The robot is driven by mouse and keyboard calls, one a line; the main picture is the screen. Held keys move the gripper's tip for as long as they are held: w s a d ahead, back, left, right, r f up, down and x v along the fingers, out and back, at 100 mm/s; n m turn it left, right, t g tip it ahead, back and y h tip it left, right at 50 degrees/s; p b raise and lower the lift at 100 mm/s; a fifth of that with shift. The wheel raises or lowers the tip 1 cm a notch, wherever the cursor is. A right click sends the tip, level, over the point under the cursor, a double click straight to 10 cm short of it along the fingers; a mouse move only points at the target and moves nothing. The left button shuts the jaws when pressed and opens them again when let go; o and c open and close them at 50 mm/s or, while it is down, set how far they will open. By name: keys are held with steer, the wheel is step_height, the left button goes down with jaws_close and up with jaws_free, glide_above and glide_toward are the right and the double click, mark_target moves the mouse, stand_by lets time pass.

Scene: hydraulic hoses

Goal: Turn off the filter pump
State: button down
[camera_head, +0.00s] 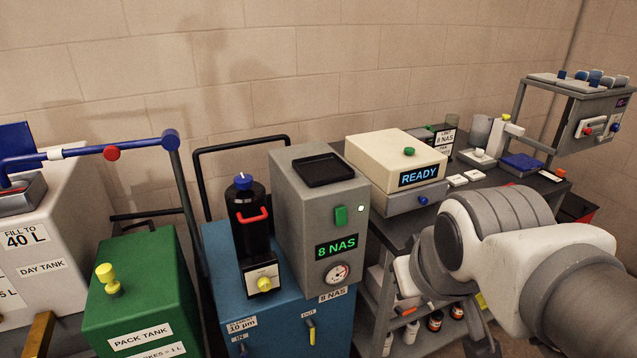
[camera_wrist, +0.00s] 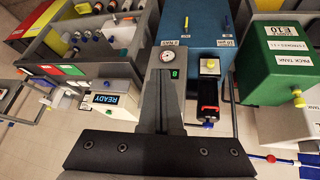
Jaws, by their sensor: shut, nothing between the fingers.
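The filter pump unit is a grey box (camera_head: 285,200) on a blue cabinet (camera_head: 222,260). Its front has a green rocker switch (camera_head: 341,216), a small lit lamp (camera_head: 361,209), a lit green display (camera_head: 337,248) reading 8 NAS and a round gauge (camera_head: 339,273). A black filter bottle (camera_head: 247,222) with a red handle stands left of it. In the wrist view the gauge (camera_wrist: 168,57) and display (camera_wrist: 175,72) show beyond my gripper (camera_wrist: 160,72). My gripper is shut and empty, pointing toward the grey box. It hides the switch there; contact cannot be told.
A cream READY box (camera_head: 398,158) stands on the bench to the right. A green pack tank (camera_head: 140,285) and a white day tank (camera_head: 60,230) stand left. A control panel (camera_head: 590,110) is at far right. Bottles sit on the lower shelf.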

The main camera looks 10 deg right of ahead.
mark_target(343, 222)
steer(key=w+d+f+n+t+h+b, duration=0.1)
steer(key=w+d+f+n+t+b, duration=0.1)
steer(key=w+d+f+n, duration=0.3)
steer(key=w+d+n+t+b, duration=0.1)
steer(key=w+n+t+b, duration=0.1)
steer(key=w, duration=0.5)
steer(key=w+a+f+n+t+y+b, duration=0.3)
steer(key=w+f+n+t+y+b, duration=0.1)
steer(key=n, duration=0.9)
step_height(343, 222, down, 3)
steer(key=w+y+b, duration=0.1)
steer(key=w+y, duration=0.1)
steer(key=shift+w+n+b, duration=0.3)
steer(key=shift+w+n, duration=0.05)
steer(key=shift+n, duration=0.05)
steer(key=x, duration=0.9)
steer(key=b+x, duration=0.1)
steer(key=x, duration=0.4)
steer(key=shift+a+r, duration=0.2)
steer(key=shift+r, duration=0.15)
